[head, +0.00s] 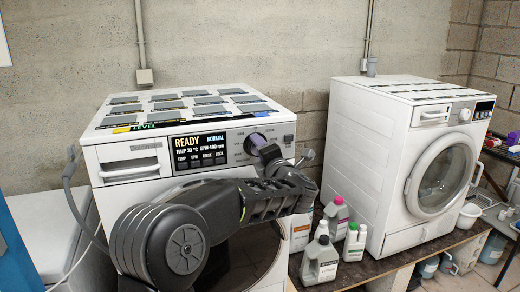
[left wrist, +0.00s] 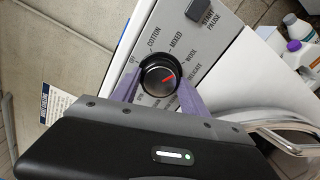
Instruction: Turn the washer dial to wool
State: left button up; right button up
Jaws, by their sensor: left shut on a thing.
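The near washer (head: 110,165) is white, with a control panel at its upper front. Its display (head: 198,150) reads READY, NORMAL, TEMP 30 °C. My right gripper is not in view.
A START PAUSE button (left wrist: 197,10) is beside the dial. Several bottles (head: 320,262) stand on the wooden bench right of the near washer. A second white washer (head: 385,165) stands farther right. My left arm covers part of the near washer's door.

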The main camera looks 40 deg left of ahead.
pick_arm(q)
jog(key=shift+m, duration=0.3)
jog(key=o, duration=1.4)
jog(key=shift+c, duration=0.2)
jog(key=shift+d, duration=0.1)
jog(key=b+v, duration=0.2)
jog(key=v, duration=0.5)
jog(key=shift+s+d, duration=0.25)
jog(key=shift+d, duration=0.05)
jog(key=shift+w, duration=0.1)
